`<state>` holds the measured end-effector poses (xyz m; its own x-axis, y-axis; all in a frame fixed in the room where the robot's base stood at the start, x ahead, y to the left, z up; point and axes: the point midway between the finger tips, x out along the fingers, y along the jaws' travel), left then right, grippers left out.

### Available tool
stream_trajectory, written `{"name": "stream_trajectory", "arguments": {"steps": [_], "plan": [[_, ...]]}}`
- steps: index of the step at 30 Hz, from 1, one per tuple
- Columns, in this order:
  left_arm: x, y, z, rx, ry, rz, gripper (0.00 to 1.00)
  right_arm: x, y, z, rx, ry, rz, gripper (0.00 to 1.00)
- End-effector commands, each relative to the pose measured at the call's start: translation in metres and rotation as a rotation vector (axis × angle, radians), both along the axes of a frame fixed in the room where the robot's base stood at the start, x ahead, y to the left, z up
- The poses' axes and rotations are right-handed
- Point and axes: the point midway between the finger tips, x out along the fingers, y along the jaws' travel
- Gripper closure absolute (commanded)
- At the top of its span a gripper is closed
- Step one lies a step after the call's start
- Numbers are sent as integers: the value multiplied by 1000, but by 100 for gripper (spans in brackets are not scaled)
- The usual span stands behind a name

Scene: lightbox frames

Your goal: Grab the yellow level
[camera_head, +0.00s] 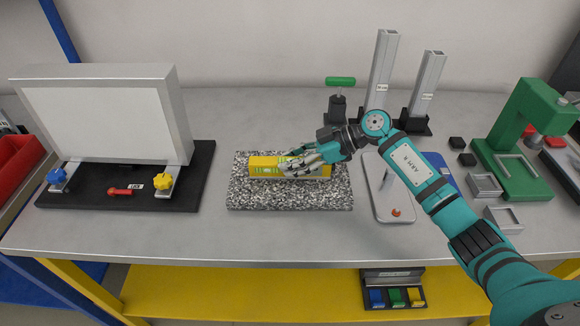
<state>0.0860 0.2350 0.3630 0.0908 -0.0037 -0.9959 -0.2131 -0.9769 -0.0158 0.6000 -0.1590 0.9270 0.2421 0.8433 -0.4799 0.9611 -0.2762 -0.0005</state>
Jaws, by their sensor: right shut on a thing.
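The yellow level (265,168) lies lengthwise left to right on a speckled granite slab (290,198) in the middle of the bench. My right gripper (291,163) reaches in from the right and is shut on the level around its middle. Its fingers hide part of the level's top and front. The level looks to be at or very near the slab's surface; I cannot tell whether it touches. My left gripper is not in view.
A white lightbox panel (110,122) on a black base stands at left. The bench front (200,238) is clear.

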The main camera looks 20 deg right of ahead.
Motion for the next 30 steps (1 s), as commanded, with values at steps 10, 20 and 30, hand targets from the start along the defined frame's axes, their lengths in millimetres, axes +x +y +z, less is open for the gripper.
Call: {"name": "stream_trajectory", "arguments": {"steps": [10, 20, 30], "plan": [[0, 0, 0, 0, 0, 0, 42, 0, 0, 2, 2, -2, 0, 100], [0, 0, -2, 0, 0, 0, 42, 1, -1, 18, -1, -7, 0, 100], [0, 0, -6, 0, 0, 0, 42, -43, 11, 38, -4, -3, 3, 100]]}}
